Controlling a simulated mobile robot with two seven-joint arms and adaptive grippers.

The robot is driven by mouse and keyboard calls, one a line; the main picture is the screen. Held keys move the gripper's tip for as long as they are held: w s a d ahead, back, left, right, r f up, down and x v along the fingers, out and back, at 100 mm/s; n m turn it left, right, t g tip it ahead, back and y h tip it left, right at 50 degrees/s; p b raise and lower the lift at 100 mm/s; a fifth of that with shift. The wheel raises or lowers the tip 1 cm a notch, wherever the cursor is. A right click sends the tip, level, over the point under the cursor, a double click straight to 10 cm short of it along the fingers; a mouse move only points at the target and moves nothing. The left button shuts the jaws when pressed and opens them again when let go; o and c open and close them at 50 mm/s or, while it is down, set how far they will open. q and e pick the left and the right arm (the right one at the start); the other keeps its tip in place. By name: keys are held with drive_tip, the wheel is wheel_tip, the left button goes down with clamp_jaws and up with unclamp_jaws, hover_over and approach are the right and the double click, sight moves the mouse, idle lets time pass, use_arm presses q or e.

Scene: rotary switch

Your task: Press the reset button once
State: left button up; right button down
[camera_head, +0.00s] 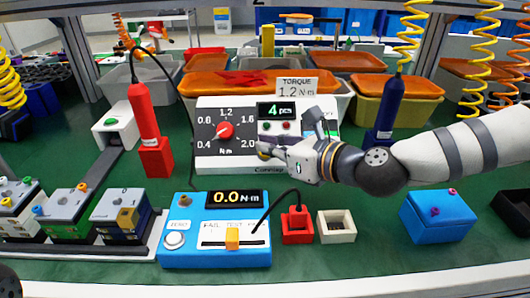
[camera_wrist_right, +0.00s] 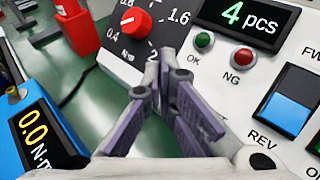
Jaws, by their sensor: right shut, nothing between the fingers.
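The white controller box (camera_head: 215,160) stands at the middle of the bench with a red rotary knob (camera_head: 225,130) and a display (camera_head: 280,110) reading 4 pcs. My right gripper (camera_head: 268,150) comes in from the right and is in front of the lower panel, its fingers closed and empty. In the right wrist view the closed fingers (camera_wrist_right: 165,65) lie over the panel below the red knob (camera_wrist_right: 136,20) and the green OK lamp (camera_wrist_right: 204,40). A small yellow patch shows beside the fingertips in the head view. I cannot make out a labelled reset button; the fingers cover part of the panel.
A blue torque tester (camera_head: 215,250) reading 0.0 N·m stands in front of the box. A red driver (camera_head: 145,110) is to the left and a dark blue driver (camera_head: 390,108) to the right. A red holder (camera_head: 297,225) and a white holder (camera_head: 336,226) stand in front.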

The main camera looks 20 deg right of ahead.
use_arm(q)
drive_tip(key=shift+s+f, duration=0.15)
drive_tip(key=shift+f, duration=0.05)
use_arm(e)
drive_tip(key=shift+w+d+f, duration=0.1)
drive_tip(key=shift+f, duration=0.1)
use_arm(q)
drive_tip(key=shift+w+r+p, duration=0.35)
drive_tip(key=shift+r, duration=0.15)
use_arm(e)
drive_tip(key=shift+s+a+r, duration=0.2)
drive_tip(key=shift+s+r, duration=0.35)
drive_tip(key=shift+r, duration=0.1)
use_arm(q)
drive_tip(key=w+r+p, duration=0.1)
drive_tip(key=w+r+t+p, duration=0.1)
drive_tip(key=shift+w+r+p, duration=0.2)
drive_tip(key=shift+r+p, duration=0.1)
drive_tip(key=shift+r, duration=0.1)
use_arm(e)
drive_tip(key=s+r, duration=0.1)
drive_tip(key=s+a+r, duration=0.1)
drive_tip(key=s+r, duration=0.1)
drive_tip(key=shift+s+r, duration=0.2)
drive_tip(key=shift+r, duration=0.05)
